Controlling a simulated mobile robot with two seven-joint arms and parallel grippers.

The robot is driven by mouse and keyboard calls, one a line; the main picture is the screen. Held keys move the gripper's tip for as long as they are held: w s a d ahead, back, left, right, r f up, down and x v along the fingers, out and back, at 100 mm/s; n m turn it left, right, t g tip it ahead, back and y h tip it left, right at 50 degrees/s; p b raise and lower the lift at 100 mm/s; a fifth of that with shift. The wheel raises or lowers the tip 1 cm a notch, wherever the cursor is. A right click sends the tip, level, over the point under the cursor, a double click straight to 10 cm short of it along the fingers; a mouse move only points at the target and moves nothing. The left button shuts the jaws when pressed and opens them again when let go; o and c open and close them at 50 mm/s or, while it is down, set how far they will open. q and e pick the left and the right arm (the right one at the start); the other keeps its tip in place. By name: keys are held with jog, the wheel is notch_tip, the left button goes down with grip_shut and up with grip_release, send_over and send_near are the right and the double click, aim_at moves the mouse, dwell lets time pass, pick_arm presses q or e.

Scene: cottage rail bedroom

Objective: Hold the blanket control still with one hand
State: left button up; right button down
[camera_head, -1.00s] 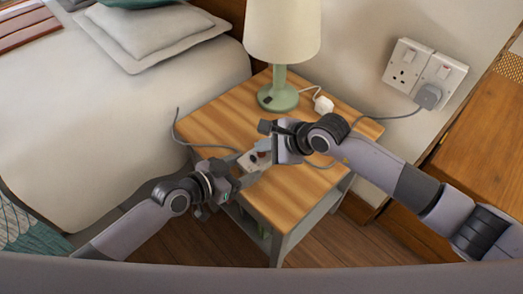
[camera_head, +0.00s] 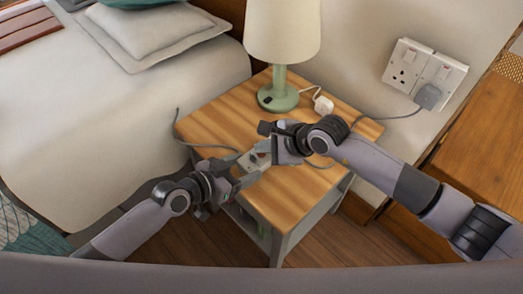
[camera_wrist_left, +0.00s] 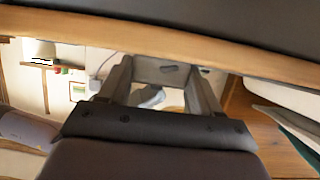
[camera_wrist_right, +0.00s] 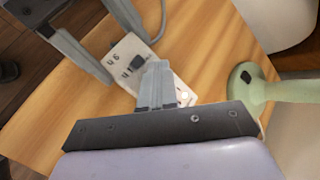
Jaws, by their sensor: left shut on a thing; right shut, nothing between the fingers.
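The blanket control (camera_head: 250,161), a small pale box with dark markings, lies at the front of the wooden bedside table (camera_head: 300,198). My left gripper (camera_head: 244,170) is shut on its near left end. The right wrist view shows the control's marked face (camera_wrist_right: 125,55), with my left fingers (camera_wrist_right: 105,42) along its sides. My right gripper (camera_head: 268,158) is shut and empty over the control's other end. In the right wrist view its closed fingertips (camera_wrist_right: 155,72) overlap the control and hide part of its face; I cannot tell whether they touch it.
A green lamp (camera_head: 279,95) stands at the back of the table beside a white plug-like piece (camera_head: 323,105). A grey cable (camera_head: 180,132) runs over the left edge. The bed (camera_head: 110,120) is at left. Wall sockets (camera_head: 424,72) hold a grey plug (camera_head: 428,95).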

jog(key=shift+r, duration=0.7)
jog(key=shift+r, duration=2.5)
dwell(0.5)
notch_tip(320, 180, up, 4)
jog(key=shift+f, duration=0.1)
send_over(265, 156)
jog(key=shift+a+f, duration=0.1)
jog(key=shift+f, duration=4.3)
jog(key=shift+f, duration=0.15)
